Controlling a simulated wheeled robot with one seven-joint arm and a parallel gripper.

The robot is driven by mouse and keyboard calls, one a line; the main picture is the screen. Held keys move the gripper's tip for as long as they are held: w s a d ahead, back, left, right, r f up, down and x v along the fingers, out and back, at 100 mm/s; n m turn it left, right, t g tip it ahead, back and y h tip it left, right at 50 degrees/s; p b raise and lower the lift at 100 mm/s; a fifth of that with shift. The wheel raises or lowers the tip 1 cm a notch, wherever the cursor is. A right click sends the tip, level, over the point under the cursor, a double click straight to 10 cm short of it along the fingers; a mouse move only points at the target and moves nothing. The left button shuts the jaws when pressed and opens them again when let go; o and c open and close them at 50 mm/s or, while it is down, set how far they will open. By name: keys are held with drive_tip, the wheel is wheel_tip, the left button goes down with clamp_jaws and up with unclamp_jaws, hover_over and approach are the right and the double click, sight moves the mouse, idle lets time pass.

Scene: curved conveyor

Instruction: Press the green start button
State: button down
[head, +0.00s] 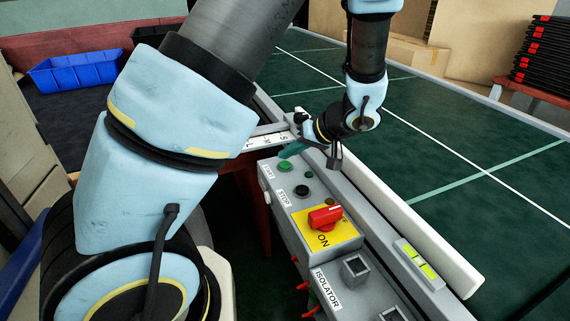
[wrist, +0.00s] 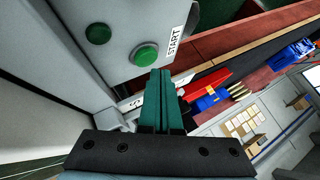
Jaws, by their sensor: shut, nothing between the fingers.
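The green start button (head: 285,166) is a round button on the grey control box, at its far end by the START label. In the wrist view the start button (wrist: 145,53) shows in full, with a pale collar. My gripper (head: 287,153) is just beyond the button in the head view, its teal fingers close to the panel. In the wrist view my gripper (wrist: 161,71) is shut and empty, its tips just below the button in the picture. A small gap shows there; the distance in depth is hard to tell.
A dark STOP button (head: 302,190) and a red rotary switch (head: 325,217) on a yellow plate sit along the same box. A smaller green disc (wrist: 98,33) is beside the start button. The green conveyor belt (head: 430,130) lies behind the box. A blue crate (head: 80,75) stands at left.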

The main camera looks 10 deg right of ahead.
sight(288, 166)
drive_tip(key=shift+f, duration=0.15)
idle(0.3)
drive_tip(key=shift+f+b, duration=0.3)
drive_tip(key=shift+b, duration=0.45)
drive_tip(key=shift+f+b, duration=0.4)
drive_tip(key=shift+b, duration=0.1)
idle(0.4)
drive_tip(key=shift+r, duration=0.15)
drive_tip(key=shift+r+p, duration=0.35)
drive_tip(key=shift+r, duration=0.4)
drive_tip(key=shift+r+p, duration=1.35)
drive_tip(key=shift+r, duration=1.15)
